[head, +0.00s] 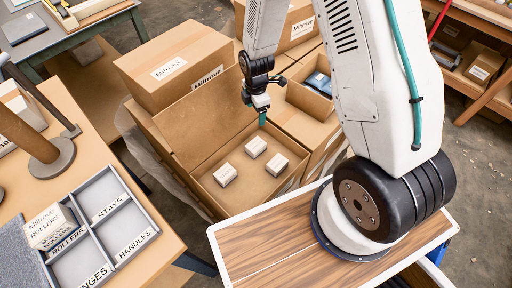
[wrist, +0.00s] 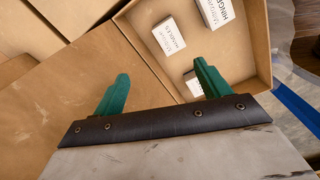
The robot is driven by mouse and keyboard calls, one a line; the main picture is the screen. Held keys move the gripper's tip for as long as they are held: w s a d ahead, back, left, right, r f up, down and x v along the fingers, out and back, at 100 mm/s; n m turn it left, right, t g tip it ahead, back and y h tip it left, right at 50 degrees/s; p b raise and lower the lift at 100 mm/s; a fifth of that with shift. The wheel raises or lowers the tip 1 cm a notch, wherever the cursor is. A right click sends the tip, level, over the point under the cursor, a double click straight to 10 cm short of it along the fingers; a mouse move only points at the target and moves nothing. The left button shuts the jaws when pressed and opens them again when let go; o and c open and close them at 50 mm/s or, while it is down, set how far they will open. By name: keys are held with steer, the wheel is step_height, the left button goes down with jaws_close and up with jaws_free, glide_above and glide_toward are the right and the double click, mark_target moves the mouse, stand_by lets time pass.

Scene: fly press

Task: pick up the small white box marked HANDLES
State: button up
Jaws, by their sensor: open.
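The small white box marked HANDLES (wrist: 168,36) lies in an open cardboard carton, near its flap-side wall. In the head view its label is too small to read; by layout it seems to be the far box (head: 256,146). A box marked HINGES (wrist: 222,10) lies beside it, cut by the top edge of the wrist view. A third white box (wrist: 192,84) is partly hidden by a finger; it seems to be the left box (head: 225,174) in the head view. My gripper (wrist: 162,70) is open and empty, above the carton, apart from the boxes.
The carton (wrist: 262,72) has raised walls and a large raised flap (head: 206,113). Closed cartons (head: 165,55) stand behind. A divided grey tray (head: 125,210), with compartments labelled STAYS and HANDLES, sits on the left table, holding ROLLERS boxes (head: 50,226). A round-based post (head: 50,160) stands nearby.

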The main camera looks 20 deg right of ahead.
mark_target(255, 144)
steer(key=f+n, duration=0.1)
steer(key=f, duration=0.3)
steer(key=s+f+n, duration=0.1)
steer(key=f, duration=0.2)
steer(key=f+n, duration=0.1)
steer(key=f, duration=0.3)
steer(key=shift+s+a+f+n, duration=0.2)
steer(key=shift+s+f+n, duration=0.1)
steer(key=shift+f, duration=0.05)
steer(key=f, duration=0.8)
steer(key=shift+a, duration=0.25)
steer(key=shift+r, duration=0.1)
steer(key=c, duration=1.2)
